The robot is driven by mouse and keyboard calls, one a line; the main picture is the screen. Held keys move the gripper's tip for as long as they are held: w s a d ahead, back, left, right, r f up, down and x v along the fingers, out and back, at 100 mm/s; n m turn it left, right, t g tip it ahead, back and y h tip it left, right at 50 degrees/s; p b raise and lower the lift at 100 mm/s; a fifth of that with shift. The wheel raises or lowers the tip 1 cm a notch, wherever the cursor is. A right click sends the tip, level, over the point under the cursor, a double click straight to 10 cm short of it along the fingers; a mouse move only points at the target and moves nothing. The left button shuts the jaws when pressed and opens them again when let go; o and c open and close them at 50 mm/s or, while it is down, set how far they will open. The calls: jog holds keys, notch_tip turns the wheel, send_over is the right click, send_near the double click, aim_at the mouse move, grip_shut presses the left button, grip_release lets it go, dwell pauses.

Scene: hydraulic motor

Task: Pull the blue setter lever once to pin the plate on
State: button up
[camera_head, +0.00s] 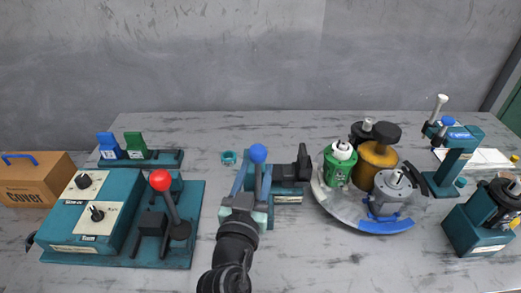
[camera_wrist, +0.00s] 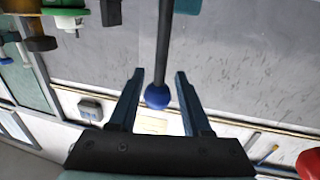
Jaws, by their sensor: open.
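The setter lever has a blue ball knob (camera_head: 258,153) on a dark rod and stands at the setter (camera_head: 288,195), a teal stand with dark blocks in the middle of the bench. My gripper (camera_head: 253,174) is open, with its fingers on either side of the lever. In the wrist view the blue knob (camera_wrist: 158,96) sits between the two open fingers (camera_wrist: 160,73), with a gap visible on each side. The gripper and wrist hide the front of the setter. I cannot make out the plate or its pin.
A round carrier (camera_head: 330,203) with several motor parts stands to the right of the setter. A red-knobbed lever (camera_head: 160,180) and control box (camera_head: 84,216) stand left. A teal press (camera_head: 455,160) is far right.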

jog(key=w, duration=0.2)
jog(key=w+d, duration=0.1)
jog(key=w, duration=0.2)
jog(key=shift+w+p, duration=0.25)
jog(key=shift+p, duration=0.05)
grip_shut()
dwell(1.2)
